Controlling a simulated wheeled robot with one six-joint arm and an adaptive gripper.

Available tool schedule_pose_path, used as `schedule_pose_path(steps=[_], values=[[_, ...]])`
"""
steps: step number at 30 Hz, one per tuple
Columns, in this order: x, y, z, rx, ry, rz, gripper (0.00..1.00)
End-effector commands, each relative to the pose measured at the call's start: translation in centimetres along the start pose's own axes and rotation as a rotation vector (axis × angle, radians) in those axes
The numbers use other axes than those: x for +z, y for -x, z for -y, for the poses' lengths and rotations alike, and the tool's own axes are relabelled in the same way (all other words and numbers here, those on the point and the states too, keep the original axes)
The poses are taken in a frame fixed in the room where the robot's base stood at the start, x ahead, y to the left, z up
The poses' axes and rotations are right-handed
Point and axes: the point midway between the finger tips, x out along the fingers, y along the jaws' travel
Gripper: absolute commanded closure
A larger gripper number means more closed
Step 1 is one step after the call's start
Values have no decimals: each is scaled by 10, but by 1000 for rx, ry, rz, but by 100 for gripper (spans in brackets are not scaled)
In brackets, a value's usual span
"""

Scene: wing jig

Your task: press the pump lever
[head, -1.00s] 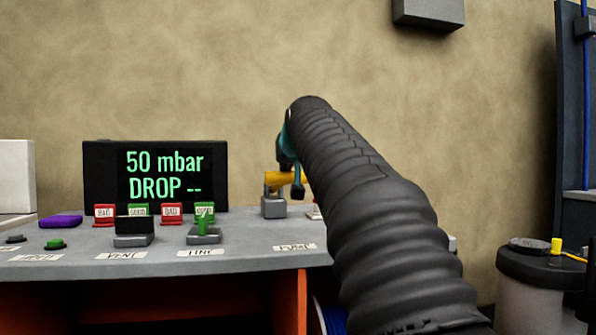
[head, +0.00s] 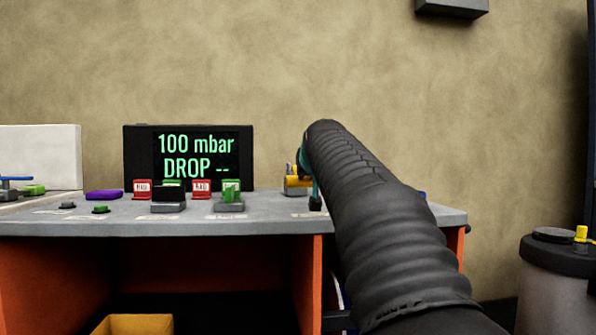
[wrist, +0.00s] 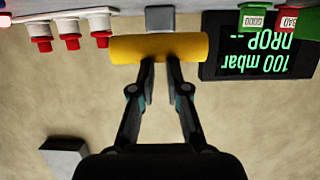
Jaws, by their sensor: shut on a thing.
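The pump lever has a yellow cylindrical handle (wrist: 160,47) that spans the middle of the wrist view, which is upside down. It also shows in the head view (head: 293,186), low on its grey mount and partly hidden by my arm. My gripper (wrist: 161,60) has its two dark fingers close together at the handle's middle and is shut on it. In the head view my gripper (head: 314,196) is mostly hidden behind my black sleeved arm. The display (head: 197,156) reads "100 mbar" and "DROP --".
A dark-lidded drum (head: 566,250) stands at the right. A yellow bin (head: 133,325) is below.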

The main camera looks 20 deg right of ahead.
Motion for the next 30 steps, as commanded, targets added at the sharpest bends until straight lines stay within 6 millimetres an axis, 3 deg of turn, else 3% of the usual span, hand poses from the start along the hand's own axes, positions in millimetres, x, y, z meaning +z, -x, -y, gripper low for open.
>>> schedule_pose_path(steps=[1,7,14,19,21,30], values=[[14,-8,-1,4,5,32,100],[14,-8,5,-5,8,33,100],[-10,4,8,-8,7,25,100],[-40,19,5,-2,6,7,100],[-29,30,4,-1,6,4,100],[-16,80,4,-1,5,-1,100]])
